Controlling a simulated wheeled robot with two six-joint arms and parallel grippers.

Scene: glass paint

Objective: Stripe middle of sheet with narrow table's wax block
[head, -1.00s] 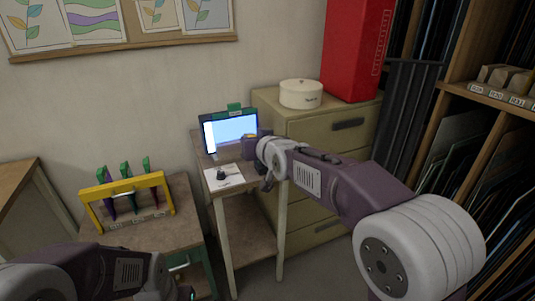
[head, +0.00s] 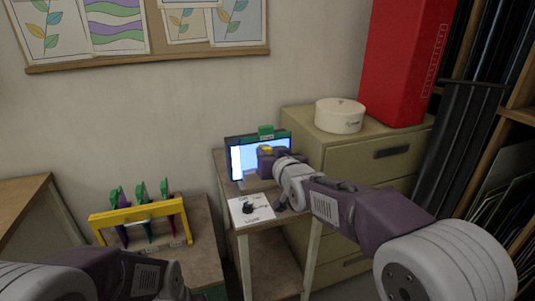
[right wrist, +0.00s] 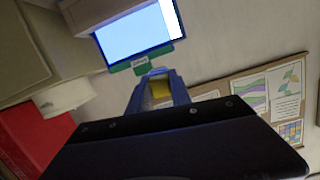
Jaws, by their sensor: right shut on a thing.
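The sheet (head: 250,165) is a light blue panel in a dark frame, standing tilted on the narrow table (head: 222,165). A white strip (head: 236,163) runs down its left side. A green clip (head: 266,131) sits at its top edge. My right gripper (head: 266,152) is shut on a yellow wax block (right wrist: 161,89) in front of the sheet's right part. The right wrist view also shows the sheet (right wrist: 132,32) beyond the fingers; I cannot tell whether the block touches it. Only links of my left arm show at lower left; its gripper is out of view.
A white card (head: 262,214) with a small dark object (head: 248,207) lies on the narrow table. A yellow rack (head: 137,213) with green-handled tools stands on the low table at left. A drawer cabinet (head: 345,160) with a round white tin (head: 339,116) stands close at right.

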